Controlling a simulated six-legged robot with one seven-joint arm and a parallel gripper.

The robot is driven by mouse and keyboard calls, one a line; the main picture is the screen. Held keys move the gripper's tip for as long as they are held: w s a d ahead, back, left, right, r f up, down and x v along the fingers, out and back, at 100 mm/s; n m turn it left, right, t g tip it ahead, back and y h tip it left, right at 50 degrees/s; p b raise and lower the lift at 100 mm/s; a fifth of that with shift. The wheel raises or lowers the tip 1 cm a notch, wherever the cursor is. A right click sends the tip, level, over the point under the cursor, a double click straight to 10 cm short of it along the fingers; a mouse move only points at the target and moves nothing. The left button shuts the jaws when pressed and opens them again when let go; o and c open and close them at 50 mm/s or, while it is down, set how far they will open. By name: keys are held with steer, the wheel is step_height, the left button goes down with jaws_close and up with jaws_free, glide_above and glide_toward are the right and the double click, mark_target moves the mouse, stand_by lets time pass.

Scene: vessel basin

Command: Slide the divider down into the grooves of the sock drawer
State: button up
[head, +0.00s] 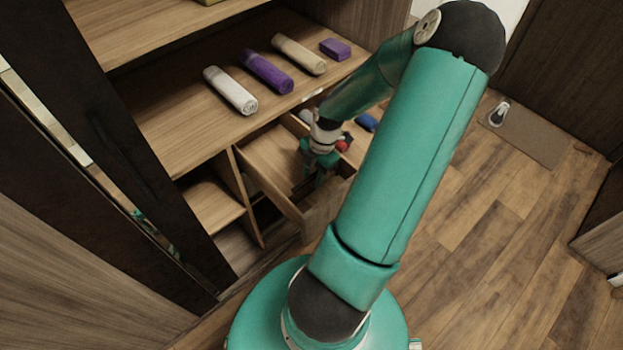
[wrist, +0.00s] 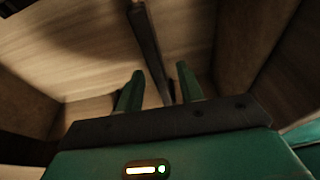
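The sock drawer (head: 262,190) is pulled out below the shelf, with a pale wooden floor. My gripper (head: 318,172) reaches down into it, and my arm hides the drawer's right part. In the wrist view my gripper's two green fingers (wrist: 158,85) are apart. The divider, a thin dark board (wrist: 147,38), runs lengthwise between them, with a gap visible on each side. Its lower part and the grooves are hidden, so I cannot tell how it sits. In the head view the divider is not clearly visible behind my gripper.
Small red (head: 342,146) and blue (head: 366,121) items lie right of my gripper, partly hidden by my arm. White (head: 230,90), purple (head: 266,71) and beige (head: 299,54) rolls and a purple folded item (head: 335,48) lie on the shelf above. Open cubbies (head: 212,205) stand left of the drawer.

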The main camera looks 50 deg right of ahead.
steer(key=v, duration=1.1)
steer(key=shift+r, duration=0.2)
steer(key=w+a+r+m+h, duration=0.35)
steer(key=a+r, duration=0.25)
steer(key=a, duration=0.3)
steer(key=w+a+r+m+h, duration=0.2)
steer(key=w+a+r+m, duration=0.25)
steer(key=a+r, duration=0.35)
steer(key=s+a+r+m+t+y, duration=0.1)
steer(key=s+a+r+m+t, duration=0.1)
steer(key=a, duration=0.6)
steer(key=s+a+r+m+t+y, duration=0.1)
steer(key=s+a+r+m+t, duration=0.2)
steer(key=a+r+m, duration=0.2)
steer(key=a+r, duration=0.1)
steer(key=a, duration=0.2)
steer(key=shift+s+a+r, duration=0.15)
steer(key=shift+a+r, duration=0.05)
steer(key=shift+a, duration=0.15)
steer(key=shift+d+m, duration=0.15)
steer(key=shift+m, duration=0.15)
